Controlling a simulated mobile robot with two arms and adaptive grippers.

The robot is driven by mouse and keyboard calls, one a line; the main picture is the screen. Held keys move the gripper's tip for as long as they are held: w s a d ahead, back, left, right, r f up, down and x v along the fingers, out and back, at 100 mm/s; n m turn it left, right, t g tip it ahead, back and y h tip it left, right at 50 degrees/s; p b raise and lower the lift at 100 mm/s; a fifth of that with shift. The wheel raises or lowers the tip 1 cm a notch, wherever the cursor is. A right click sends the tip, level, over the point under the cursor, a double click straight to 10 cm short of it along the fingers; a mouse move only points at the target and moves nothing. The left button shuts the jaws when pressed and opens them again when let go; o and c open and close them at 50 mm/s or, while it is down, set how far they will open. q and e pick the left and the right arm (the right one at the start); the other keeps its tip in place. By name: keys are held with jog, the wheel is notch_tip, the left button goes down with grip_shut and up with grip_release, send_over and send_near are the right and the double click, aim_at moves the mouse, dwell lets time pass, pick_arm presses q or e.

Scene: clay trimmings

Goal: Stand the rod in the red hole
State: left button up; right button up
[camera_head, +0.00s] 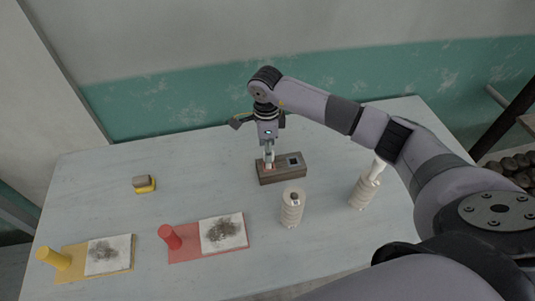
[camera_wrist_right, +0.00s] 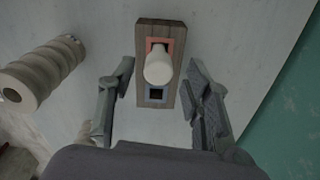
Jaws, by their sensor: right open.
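A brown block (camera_head: 284,177) lies on the table, and it also shows in the right wrist view (camera_wrist_right: 143,95). It has a red-framed hole (camera_wrist_right: 153,44) and a blue-framed hole (camera_wrist_right: 155,94). The white rod (camera_head: 269,154) stands in the red-framed hole, its pale end facing the right wrist camera (camera_wrist_right: 159,67). The rod hides most of that hole; its depth inside cannot be seen. My right gripper (camera_wrist_right: 161,92) is open above the block, its fingers apart on either side of the rod and not touching it. My left gripper is out of view.
Two ribbed pale spools (camera_head: 291,208) (camera_head: 361,192) stand in front and to the right. A red board (camera_head: 187,256) and a yellow board (camera_head: 70,273) hold pegs and smudged white tiles. A small sponge-like block (camera_head: 143,182) lies left. The table between is clear.

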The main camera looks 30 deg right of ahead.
notch_tip(320, 180, up, 9)
jog(key=b, duration=0.2)
jog(key=shift+a, duration=0.1)
dwell(0.5)
